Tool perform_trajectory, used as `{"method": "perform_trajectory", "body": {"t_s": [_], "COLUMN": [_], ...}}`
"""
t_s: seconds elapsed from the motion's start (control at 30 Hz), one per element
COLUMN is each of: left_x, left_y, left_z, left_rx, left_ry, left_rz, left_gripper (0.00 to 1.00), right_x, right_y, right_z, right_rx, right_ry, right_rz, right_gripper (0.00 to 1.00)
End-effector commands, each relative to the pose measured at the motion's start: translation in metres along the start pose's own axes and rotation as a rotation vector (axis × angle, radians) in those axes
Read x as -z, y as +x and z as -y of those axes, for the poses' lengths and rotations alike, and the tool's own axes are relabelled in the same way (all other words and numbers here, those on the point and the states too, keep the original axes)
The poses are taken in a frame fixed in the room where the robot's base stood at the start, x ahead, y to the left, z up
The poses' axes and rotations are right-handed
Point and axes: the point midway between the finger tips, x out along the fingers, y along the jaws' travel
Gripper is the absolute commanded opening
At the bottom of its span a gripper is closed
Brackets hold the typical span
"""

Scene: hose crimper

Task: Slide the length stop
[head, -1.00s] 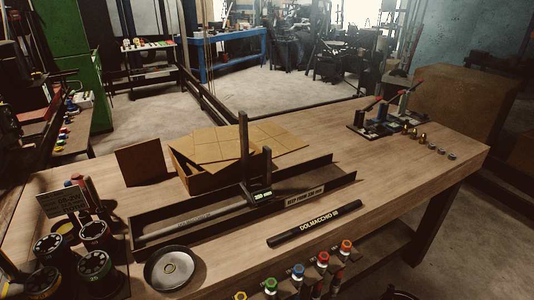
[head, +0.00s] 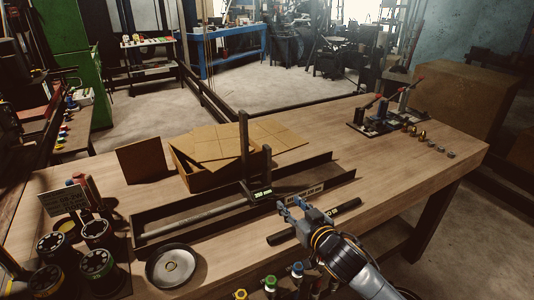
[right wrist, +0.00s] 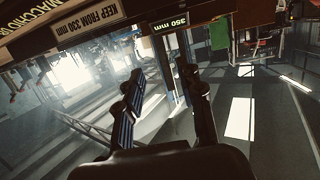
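The length stop (head: 244,150) has dark uprights and a small lit display (head: 262,193). It stands at the long dark trough (head: 312,186). In the right wrist view the display (right wrist: 163,27) seems to read 350 mm, and the stop's uprights (right wrist: 172,85) show beyond and between my fingers. A grey rod (head: 190,223) lies along the trough, left of the display. My right gripper (head: 289,206) is open and empty, just right of and nearer than the display; it also shows open in the right wrist view (right wrist: 165,78). My left gripper is out of view.
A sign, KEEP FROM 330 MM (right wrist: 88,17), is on the trough's front. A black bar (head: 345,208) lies partly behind my right gripper. A round metal dish (head: 172,266) and cardboard boxes (head: 205,177) flank the trough.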

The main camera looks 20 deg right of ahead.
Motion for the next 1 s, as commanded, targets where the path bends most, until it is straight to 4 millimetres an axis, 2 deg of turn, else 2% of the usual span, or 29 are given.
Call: {"method": "perform_trajectory", "body": {"t_s": [0.03,0.1,0.2,0.37,0.47,0.8,1.0], "left_x": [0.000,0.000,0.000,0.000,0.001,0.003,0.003], "left_y": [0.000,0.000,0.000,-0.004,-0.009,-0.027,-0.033], "left_z": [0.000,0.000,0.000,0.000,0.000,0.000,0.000], "left_rx": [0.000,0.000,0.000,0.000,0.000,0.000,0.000], "left_ry": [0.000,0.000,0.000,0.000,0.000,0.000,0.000], "left_rz": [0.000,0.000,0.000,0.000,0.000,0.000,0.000], "left_gripper": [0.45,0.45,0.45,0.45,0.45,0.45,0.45], "right_x": [0.021,0.044,0.063,0.073,0.076,0.089,0.094], "right_y": [0.009,0.017,0.022,0.032,0.044,0.106,0.136], "right_z": [-0.007,-0.012,-0.016,-0.017,-0.016,-0.011,-0.008], "right_rx": [0.014,0.039,0.065,0.075,0.074,0.074,0.074], "right_ry": [-0.003,0.003,0.009,0.015,0.015,0.014,0.015], "right_rz": [-0.061,-0.131,-0.189,-0.210,-0.209,-0.207,-0.207], "right_gripper": [0.38,0.38,0.38,0.38,0.38,0.38,0.38]}}
